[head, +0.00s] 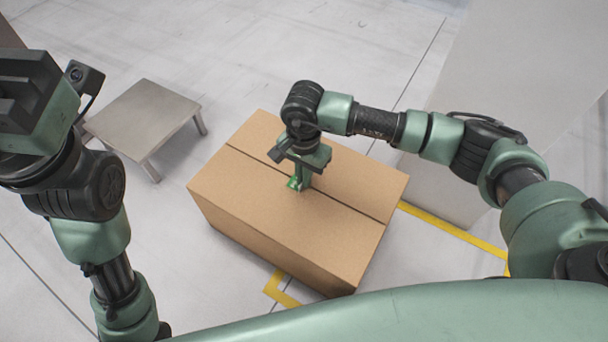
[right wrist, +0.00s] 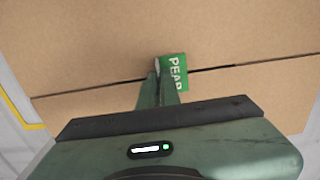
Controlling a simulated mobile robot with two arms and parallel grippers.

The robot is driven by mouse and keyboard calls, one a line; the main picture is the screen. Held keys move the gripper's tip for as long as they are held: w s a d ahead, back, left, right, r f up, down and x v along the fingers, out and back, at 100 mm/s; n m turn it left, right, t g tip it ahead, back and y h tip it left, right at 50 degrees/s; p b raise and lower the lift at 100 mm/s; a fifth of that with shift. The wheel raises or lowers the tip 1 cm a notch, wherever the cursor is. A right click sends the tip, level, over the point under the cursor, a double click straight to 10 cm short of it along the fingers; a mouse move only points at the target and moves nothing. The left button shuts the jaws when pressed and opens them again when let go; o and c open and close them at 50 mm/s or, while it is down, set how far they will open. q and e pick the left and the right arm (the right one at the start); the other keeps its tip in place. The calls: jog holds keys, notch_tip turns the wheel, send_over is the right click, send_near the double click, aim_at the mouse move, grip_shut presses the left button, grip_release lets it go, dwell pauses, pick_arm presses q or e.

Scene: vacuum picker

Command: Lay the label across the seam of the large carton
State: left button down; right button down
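The large brown carton (head: 335,240) stands on the floor, with a dark seam running across its top. The green label (right wrist: 176,72), with white letters that read PEAR, is at the seam. In the right wrist view the seam meets both its sides, and the label reaches above and below that line. I cannot tell if it lies flat on the cardboard. My right gripper (right wrist: 159,74) points down at the carton top, its fingers close together on the label's left edge. In the head view my left gripper (head: 22,88) is raised at the upper left, away from the carton; its opening is unclear.
A low grey metal table (head: 145,115) stands behind and left of the carton, its top bare. A large pale grey block (head: 490,70) stands at the right. Yellow floor marking (head: 455,231) runs by the carton. The floor in the back middle is clear.

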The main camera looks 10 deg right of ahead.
jog(key=c, duration=1.6)
grip_release()
jog(key=shift+o, duration=0.2)
jog(key=o, duration=0.7)
